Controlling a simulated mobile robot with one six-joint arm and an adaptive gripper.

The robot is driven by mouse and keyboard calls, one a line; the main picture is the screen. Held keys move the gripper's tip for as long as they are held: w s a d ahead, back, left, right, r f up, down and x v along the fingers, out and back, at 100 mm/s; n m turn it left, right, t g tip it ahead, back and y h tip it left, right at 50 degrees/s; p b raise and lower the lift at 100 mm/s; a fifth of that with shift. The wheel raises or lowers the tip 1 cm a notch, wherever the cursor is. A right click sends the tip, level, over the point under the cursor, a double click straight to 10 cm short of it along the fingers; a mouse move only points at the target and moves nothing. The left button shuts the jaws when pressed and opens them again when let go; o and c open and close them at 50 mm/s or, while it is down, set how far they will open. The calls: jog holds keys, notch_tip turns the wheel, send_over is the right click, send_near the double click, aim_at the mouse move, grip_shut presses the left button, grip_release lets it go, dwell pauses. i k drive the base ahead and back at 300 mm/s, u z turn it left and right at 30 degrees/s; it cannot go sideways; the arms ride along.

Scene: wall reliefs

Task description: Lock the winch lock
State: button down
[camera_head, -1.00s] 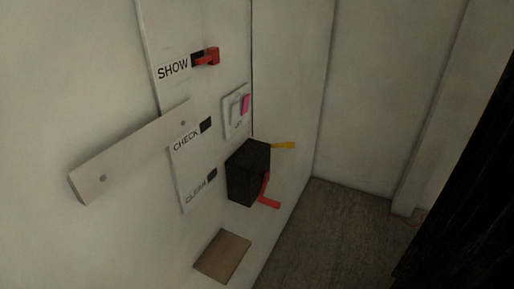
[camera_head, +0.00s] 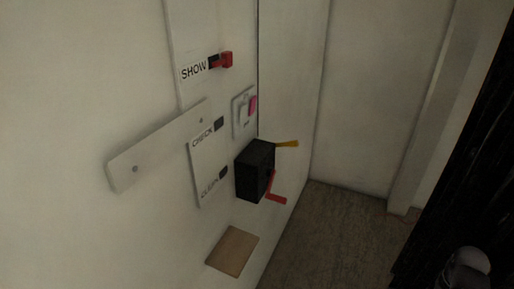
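The winch is a black box (camera_head: 254,172) on the left wall, near the corner. A red crank handle (camera_head: 274,189) sticks out of its right side and bends downward. A yellow lever (camera_head: 287,144) points right from the top of the box; which part is the lock is not labelled. My gripper's fingers do not show. A grey rounded part of my arm is at the bottom right, well apart from the winch.
A panel reading SHOW (camera_head: 193,72) with a red switch (camera_head: 222,60) is above. A CHECK and CLEAR panel (camera_head: 207,163), a pink switch (camera_head: 253,105), a slanted bar (camera_head: 160,147) and a brown plate (camera_head: 233,251) surround the winch. The floor (camera_head: 330,235) at right is clear.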

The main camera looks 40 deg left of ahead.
aim_at(294, 143)
jog(key=u, duration=1.3)
jog(key=k, duration=0.95)
jog(key=i, duration=0.65)
